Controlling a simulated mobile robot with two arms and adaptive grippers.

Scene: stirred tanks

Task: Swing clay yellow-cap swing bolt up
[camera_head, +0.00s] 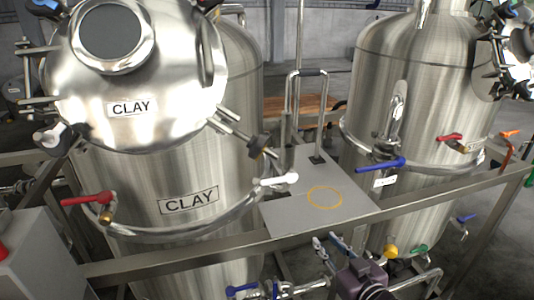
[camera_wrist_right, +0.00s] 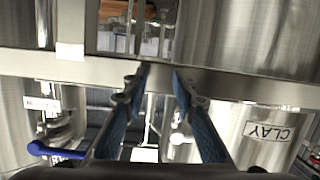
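The clay tank (camera_head: 185,170) stands at the left, its round lid (camera_head: 160,75) raised and facing me. CLAY labels are on lid and tank. A dark-capped bolt (camera_head: 258,148) sticks out at the right of the lid; another dark-and-white knob (camera_head: 50,137) is at its left. I cannot make out a yellow cap on the clay tank. My right gripper (camera_head: 329,241) is low in front of the frame rail, below the grey plate. Its fingers (camera_wrist_right: 160,73) are apart and nothing is between them. My left gripper is not in view.
A grey plate (camera_head: 300,218) with a yellow ring lies between the tanks. A steel rail (camera_head: 230,243) crosses in front. A second tank (camera_head: 420,90) stands at the right.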

